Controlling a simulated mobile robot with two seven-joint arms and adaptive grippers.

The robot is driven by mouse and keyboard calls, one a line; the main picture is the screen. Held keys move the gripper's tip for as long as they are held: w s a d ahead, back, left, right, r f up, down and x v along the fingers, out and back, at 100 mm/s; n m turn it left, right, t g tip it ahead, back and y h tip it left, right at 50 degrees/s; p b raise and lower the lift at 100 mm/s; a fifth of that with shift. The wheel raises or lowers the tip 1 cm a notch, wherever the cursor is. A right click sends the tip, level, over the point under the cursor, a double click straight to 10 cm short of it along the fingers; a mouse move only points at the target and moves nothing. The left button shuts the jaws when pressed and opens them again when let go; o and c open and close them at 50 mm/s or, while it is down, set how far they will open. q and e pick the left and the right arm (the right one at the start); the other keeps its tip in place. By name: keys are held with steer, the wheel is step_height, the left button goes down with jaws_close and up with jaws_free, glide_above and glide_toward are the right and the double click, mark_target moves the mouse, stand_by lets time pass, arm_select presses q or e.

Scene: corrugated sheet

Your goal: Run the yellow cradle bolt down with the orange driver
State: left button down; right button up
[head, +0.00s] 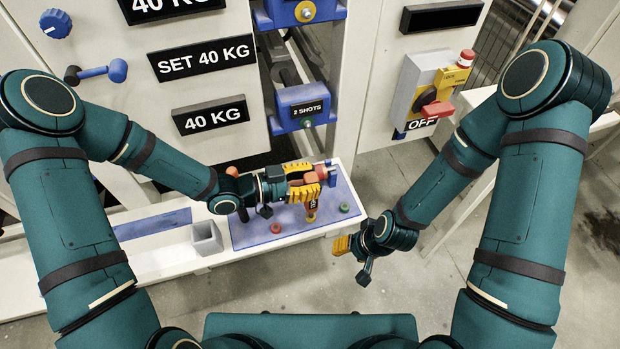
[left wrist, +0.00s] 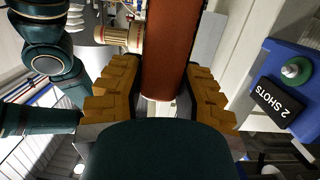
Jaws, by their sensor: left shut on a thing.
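My left gripper (head: 305,185) is shut on the orange driver (head: 311,207), over the blue mat at the bench's right end. In the left wrist view the driver's orange-brown body (left wrist: 165,50) stands between the yellow finger pads. I cannot tell whether its lower end touches the mat. The yellow cradle bolt (head: 305,11) is on the upper blue cradle (head: 290,13), near the top edge of the head view, beyond the left gripper. My right gripper (head: 345,247) hangs in front of the bench at the right, apart from everything; its opening is unclear.
A lower blue block (head: 290,98) reads "2 SHOTS" and has a green bolt (head: 307,124). The blue mat (head: 255,236) bears a red and a green piece. A grey open box (head: 206,238) stands left of it. A switch box (head: 425,95) reads "OFF". Floor at right is clear.

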arm_select(q)
steer(key=shift+f+b, duration=0.35)
steer(key=shift+f, duration=0.05)
stand_by(0.4)
steer(key=shift+s+f, duration=0.1)
steer(key=shift+f, duration=0.2)
stand_by(0.3)
steer(key=shift+a+r, duration=0.1)
steer(key=shift+r, duration=0.1)
steer(key=shift+r+p, duration=0.45)
steer(key=shift+r, duration=0.3)
steer(key=shift+r, duration=0.1)
